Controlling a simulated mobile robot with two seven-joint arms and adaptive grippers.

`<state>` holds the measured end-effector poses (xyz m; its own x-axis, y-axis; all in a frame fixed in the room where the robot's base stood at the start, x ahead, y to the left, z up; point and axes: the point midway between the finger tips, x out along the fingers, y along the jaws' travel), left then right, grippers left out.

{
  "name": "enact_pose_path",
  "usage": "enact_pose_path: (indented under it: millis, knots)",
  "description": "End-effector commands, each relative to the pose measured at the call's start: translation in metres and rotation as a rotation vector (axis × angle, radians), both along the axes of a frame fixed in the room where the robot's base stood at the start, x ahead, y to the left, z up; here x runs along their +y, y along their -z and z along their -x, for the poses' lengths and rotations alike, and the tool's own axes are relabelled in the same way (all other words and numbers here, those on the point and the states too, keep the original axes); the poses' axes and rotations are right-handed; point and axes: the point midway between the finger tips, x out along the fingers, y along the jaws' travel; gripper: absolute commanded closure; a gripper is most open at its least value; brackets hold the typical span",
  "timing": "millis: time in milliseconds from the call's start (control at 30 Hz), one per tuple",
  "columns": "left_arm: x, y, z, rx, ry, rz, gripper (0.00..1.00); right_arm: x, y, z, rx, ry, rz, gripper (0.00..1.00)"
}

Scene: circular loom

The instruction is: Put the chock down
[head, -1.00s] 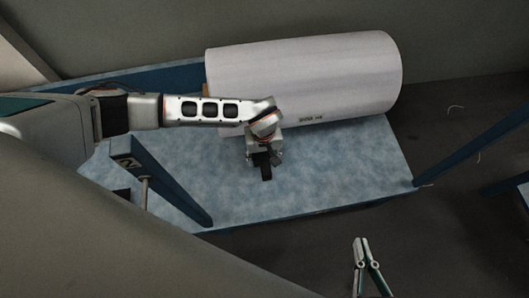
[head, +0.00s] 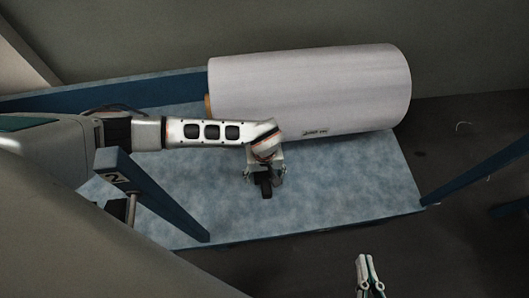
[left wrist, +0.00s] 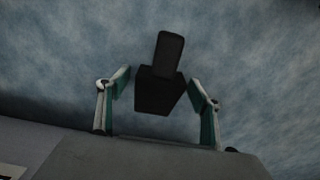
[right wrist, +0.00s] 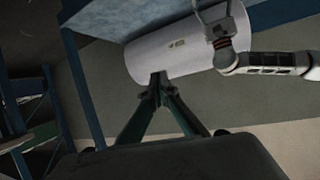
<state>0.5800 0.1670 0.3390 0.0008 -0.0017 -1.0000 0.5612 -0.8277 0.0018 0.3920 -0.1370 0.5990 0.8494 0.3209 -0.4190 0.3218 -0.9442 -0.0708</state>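The chock (left wrist: 160,92) is a dark block with a narrower upright part. In the left wrist view it is between the two fingers of my left gripper (left wrist: 158,80), over the mottled blue surface. Narrow gaps show on both sides of it, so the fingers look open around it. In the head view the dark chock (head: 266,188) is at the tip of my left gripper (head: 264,174), in front of the white roll. Contact with the surface is hard to judge. My right gripper (head: 367,258) is away from it at the lower right; its fingertips meet in the right wrist view (right wrist: 158,78).
A large white roll (head: 310,90) lies on the blue platform (head: 330,190), just behind my left gripper. A blue post (head: 160,195) stands at the platform's left, and a blue bar (head: 475,165) runs at the right. The platform right of the chock is clear.

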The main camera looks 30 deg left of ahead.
Motion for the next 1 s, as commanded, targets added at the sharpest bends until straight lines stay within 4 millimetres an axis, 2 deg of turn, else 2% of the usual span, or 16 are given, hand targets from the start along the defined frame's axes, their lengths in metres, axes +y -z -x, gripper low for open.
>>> enact_pose_path:
  millis: [167,367,500,700,833,1000]
  knots:
    - [0.0,-0.005,0.0,-0.001,0.0,0.0,0.35,0.0,-0.001,-0.001,-0.003,0.0,0.001,1.0]
    - [0.0,-0.043,-0.007,-0.016,0.001,0.0,0.35,-0.005,-0.012,-0.006,-0.025,-0.004,0.033,1.0]
    - [0.001,-0.075,-0.007,-0.019,0.002,-0.001,0.35,-0.015,-0.001,0.001,0.0,-0.01,0.084,1.0]
    - [0.0,-0.108,-0.005,-0.013,0.001,0.001,0.35,-0.027,0.013,0.009,0.031,-0.02,0.141,1.0]
    - [0.0,-0.119,-0.003,-0.007,0.0,-0.001,0.35,-0.032,0.021,0.015,0.048,-0.031,0.168,1.0]
    - [0.0,-0.123,0.0,0.0,0.0,0.0,0.35,-0.037,0.03,0.019,0.063,-0.032,0.184,1.0]
